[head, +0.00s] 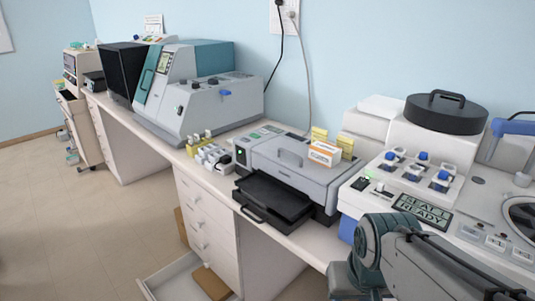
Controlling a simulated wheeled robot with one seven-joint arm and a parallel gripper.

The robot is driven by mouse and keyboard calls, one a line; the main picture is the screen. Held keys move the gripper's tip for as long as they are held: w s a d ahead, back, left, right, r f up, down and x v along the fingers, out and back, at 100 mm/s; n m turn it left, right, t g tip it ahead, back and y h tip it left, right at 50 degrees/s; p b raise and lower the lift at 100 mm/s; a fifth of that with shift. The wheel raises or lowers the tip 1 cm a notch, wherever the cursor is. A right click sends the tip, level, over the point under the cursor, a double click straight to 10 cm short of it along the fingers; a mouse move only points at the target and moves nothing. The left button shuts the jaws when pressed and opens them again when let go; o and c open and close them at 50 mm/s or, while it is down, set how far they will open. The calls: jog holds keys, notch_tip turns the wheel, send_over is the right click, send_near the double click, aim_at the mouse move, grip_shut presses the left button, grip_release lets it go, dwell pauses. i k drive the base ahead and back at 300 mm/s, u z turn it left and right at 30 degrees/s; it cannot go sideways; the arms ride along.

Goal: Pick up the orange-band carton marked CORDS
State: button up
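A small white carton with an orange band (324,153) lies on top of the grey flat-lidded machine (272,171), near its right back part. Its lettering is too small to read, so I cannot tell whether it says CORDS. My arm shows at the lower right, in front of the white machine and well apart from the carton. My gripper's fingers are not in view.
Yellow boxes (346,145) stand close behind the carton. A white machine with a black round lid (445,112) stands to the right. A black tray (272,198) juts from the grey machine's front. Small bottles (211,157) stand to the left. A low drawer (171,279) is open.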

aim_at(329, 155)
jog(key=u, duration=0.25)
jog(key=i, duration=1)
